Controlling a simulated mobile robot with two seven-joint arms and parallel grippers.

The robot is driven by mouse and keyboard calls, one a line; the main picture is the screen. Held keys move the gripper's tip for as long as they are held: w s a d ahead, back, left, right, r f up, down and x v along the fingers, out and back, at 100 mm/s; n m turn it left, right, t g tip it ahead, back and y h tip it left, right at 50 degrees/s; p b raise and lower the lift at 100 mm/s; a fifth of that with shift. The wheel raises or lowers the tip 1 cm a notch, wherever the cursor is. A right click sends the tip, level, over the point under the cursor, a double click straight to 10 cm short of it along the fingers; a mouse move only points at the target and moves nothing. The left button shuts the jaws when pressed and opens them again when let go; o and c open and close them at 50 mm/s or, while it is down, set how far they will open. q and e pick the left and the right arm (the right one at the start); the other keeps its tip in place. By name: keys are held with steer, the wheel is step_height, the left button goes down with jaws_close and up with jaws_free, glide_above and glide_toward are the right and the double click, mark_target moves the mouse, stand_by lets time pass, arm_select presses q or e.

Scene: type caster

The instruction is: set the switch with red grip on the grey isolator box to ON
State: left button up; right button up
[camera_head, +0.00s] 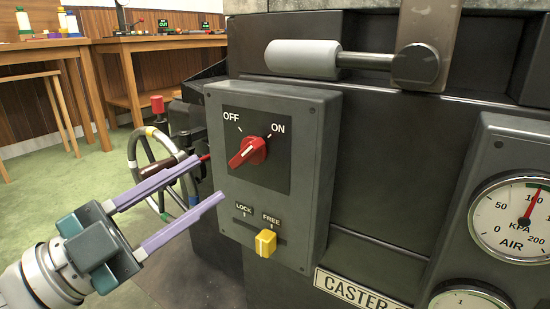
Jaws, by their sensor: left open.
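The grey isolator box (313,150) is mounted on the dark machine front. Its switch with the red grip (248,152) sits on a black plate, below the OFF label at upper left and the ON label at upper right. The grip slants from lower left to upper right; I cannot tell for sure which mark it is set to. My left gripper (210,178) is open and empty, its two purple fingers reaching toward the box from the left. The fingertips are apart from the red grip, to its left and lower. My right gripper is not in view.
A yellow slider (265,243) under LOCK and FREE labels sits low on the same box. A lever with a pale handle (303,59) juts out above. A handwheel (148,160) stands behind my left fingers. An air gauge (512,218) is at right.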

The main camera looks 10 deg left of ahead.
arm_select(q)
steer(key=v, duration=0.4)
steer(key=shift+s+a, duration=0.1)
step_height(320, 180, up, 18)
steer(key=w+n+g+y+p, duration=0.1)
steer(key=n+g+y+p, duration=0.2)
steer(key=n+y+p, duration=1.45)
steer(key=s+r+m+g+h+p, duration=0.1)
steer(key=s+r+g+h+p, duration=0.15)
steer(key=s+r+p, duration=0.6)
steer(key=s+d+r+m+g+h+p, duration=0.1)
steer(key=s+r+g+p, duration=0.3)
steer(key=r+p, duration=0.8)
steer(key=s+r+m+g+h+p, duration=0.15)
steer(key=s+r+g+p, duration=0.45)
steer(key=p, duration=0.9)
step_height(320, 180, up, 32)
steer(key=n+t+p, duration=0.1)
steer(key=t+p, duration=0.1)
steer(key=p, duration=3.1)
steer(key=shift+s+p, duration=0.25)
steer(key=shift+p, duration=0.15)
